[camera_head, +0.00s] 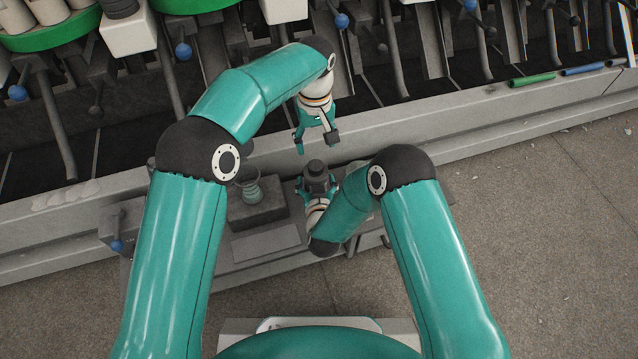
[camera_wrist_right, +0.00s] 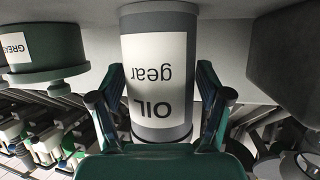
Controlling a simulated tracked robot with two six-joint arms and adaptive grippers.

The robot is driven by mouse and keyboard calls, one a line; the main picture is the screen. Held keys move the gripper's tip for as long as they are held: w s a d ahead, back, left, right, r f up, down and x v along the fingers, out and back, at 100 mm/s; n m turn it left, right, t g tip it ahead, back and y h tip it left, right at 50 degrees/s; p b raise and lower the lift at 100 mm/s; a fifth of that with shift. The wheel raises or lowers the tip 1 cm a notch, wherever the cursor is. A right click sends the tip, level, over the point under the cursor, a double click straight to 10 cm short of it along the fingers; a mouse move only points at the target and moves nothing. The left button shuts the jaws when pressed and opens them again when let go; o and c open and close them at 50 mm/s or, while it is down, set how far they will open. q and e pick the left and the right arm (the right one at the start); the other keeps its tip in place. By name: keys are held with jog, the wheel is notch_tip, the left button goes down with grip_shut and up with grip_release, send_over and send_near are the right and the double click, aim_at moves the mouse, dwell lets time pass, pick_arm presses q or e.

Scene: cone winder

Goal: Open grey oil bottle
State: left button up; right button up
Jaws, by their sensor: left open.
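The grey oil bottle (camera_head: 316,172) shows in the head view from above as a dark round top. In the right wrist view the grey oil bottle (camera_wrist_right: 158,75) has a white label reading OIL gear, upside down in the picture. My right gripper (camera_wrist_right: 161,68) has one finger on each side of the bottle, close against its walls. In the head view my right gripper (camera_head: 316,188) is partly hidden under the bottle top. My left gripper (camera_head: 316,145) is open and empty. It points down just behind the bottle top in the picture, apart from it.
A green grease can (camera_wrist_right: 45,45) is beside the bottle in the right wrist view. It appears in the head view (camera_head: 252,192) on a dark grey block (camera_head: 265,214). The winder's pale rail (camera_head: 440,125) runs behind both grippers. Open floor (camera_head: 560,230) lies to the right.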

grip_shut()
pick_arm(q)
jog(key=m, duration=0.5)
jog(key=shift+s, duration=0.1)
pick_arm(e)
jog(key=shift+s, duration=0.1)
pick_arm(q)
jog(key=m, duration=0.8)
jog(key=shift+m, duration=0.4)
jog(key=m, duration=1.4)
jog(key=shift+m, duration=0.4)
jog(key=m, duration=1.1)
jog(key=shift+f+m, duration=0.35)
jog(key=shift+m, duration=0.15)
notch_tip(320, 180, down, 7)
jog(key=shift+f, duration=0.15)
